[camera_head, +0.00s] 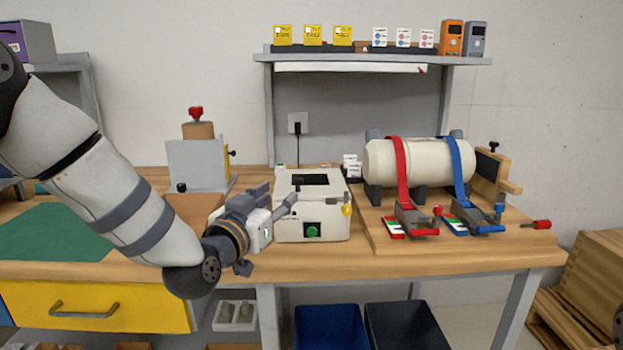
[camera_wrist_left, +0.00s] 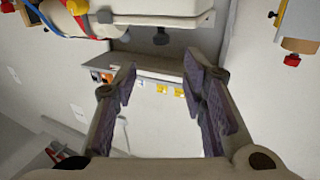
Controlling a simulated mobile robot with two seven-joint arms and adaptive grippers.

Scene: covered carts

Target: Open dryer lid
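The dryer (camera_head: 296,228) is a white box with a green button on its front, standing near the table's front edge. Its lid (camera_head: 330,190) has a dark window and looks closed. My left gripper (camera_head: 278,202) is beside the dryer's upper left side in the head view, with one finger overlapping the box. In the left wrist view its fingers (camera_wrist_left: 163,80) are spread with nothing between them. A white body with a dark knob (camera_wrist_left: 161,37), likely the dryer, lies beyond the fingertips at the top of that view. Contact cannot be told.
A cream cylinder (camera_head: 420,163) with red and blue straps stands on a wooden board right of the dryer. A grey box with a red knob (camera_head: 196,163) stands behind left. A shelf (camera_head: 375,61) spans the back. A yellow drawer (camera_head: 95,305) is below the table.

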